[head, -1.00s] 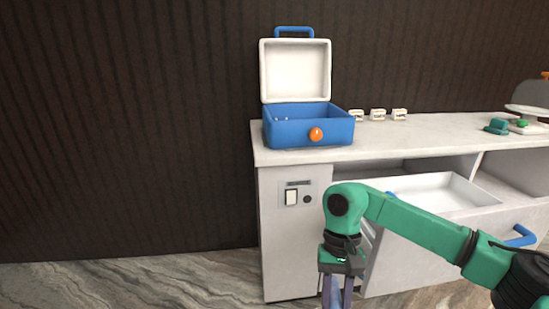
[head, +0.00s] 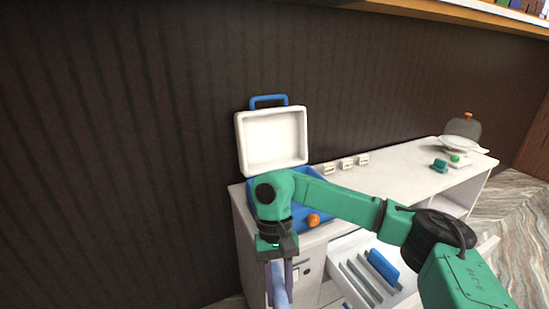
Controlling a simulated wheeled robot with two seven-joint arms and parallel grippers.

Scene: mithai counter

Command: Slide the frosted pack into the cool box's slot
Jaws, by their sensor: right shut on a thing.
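The blue cool box (head: 325,211) stands on the left end of the counter. Its white lid (head: 272,141) is open and upright, and an orange knob (head: 313,220) is on its front. My right arm covers much of the box, so its slot is hidden. My right gripper (head: 279,286) points down in front of the counter's left end, below the box's rim in the picture. It is shut on a pale bluish piece, which looks like the frosted pack (head: 280,291); its lower part is cut off by the picture's edge. My left gripper is not in view.
An open drawer (head: 347,243) under the counter has upright dividers and a blue pack (head: 383,266). Several small white cards (head: 346,164) stand on the counter (head: 392,172) behind.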

